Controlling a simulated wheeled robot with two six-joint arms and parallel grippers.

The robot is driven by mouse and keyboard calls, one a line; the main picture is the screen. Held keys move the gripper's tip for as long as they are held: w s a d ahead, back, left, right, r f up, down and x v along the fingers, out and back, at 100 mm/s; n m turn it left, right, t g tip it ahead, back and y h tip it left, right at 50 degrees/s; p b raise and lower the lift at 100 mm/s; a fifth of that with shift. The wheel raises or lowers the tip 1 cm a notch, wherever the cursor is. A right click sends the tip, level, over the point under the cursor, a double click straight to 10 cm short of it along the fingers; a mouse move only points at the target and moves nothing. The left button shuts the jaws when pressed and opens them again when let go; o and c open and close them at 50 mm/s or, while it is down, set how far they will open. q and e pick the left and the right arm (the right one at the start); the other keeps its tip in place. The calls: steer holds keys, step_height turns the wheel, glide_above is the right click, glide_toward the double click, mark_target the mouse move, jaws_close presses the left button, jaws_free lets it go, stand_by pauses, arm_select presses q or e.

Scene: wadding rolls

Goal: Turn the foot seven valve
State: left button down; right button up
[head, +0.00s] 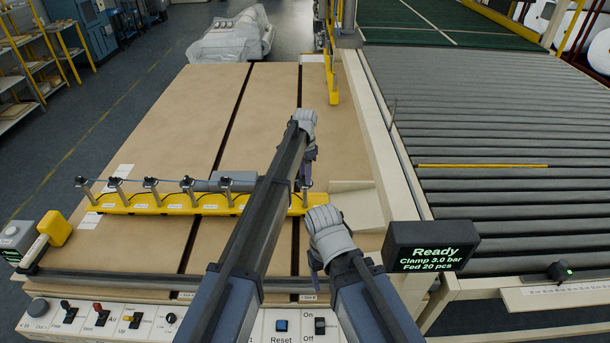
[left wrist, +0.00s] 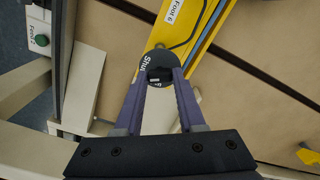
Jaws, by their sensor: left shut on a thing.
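The yellow bar (head: 150,206) lies across the brown table and carries several upright valves with dark knobs. My left gripper (head: 306,182) reaches down at its right end, and my arm hides part of the bar. In the left wrist view, my left gripper (left wrist: 163,76) is shut on a round black valve knob (left wrist: 152,62) marked "Shut". The nearby bar label (left wrist: 174,12) reads "Foot 6"; no label reading seven is legible, so I cannot tell the held valve's number from it. My right gripper (head: 316,268) hangs low over the table's front; its fingers are mostly hidden.
A control panel (head: 258,325) with switches and a Reset button runs along the front. A dark display (head: 431,246) reads "Ready, Clamp 3.0 bar, Fed 20 pcs". A grey roller conveyor (head: 490,130) fills the right.

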arm_select(q)
steer(key=n, duration=1.2)
stand_by(0.6)
steer(key=c, duration=0.5)
jaws_free()
steer(key=shift+r, duration=0.15)
step_height(320, 180, up, 8)
steer(key=p, duration=0.8)
steer(key=shift+f, duration=0.2)
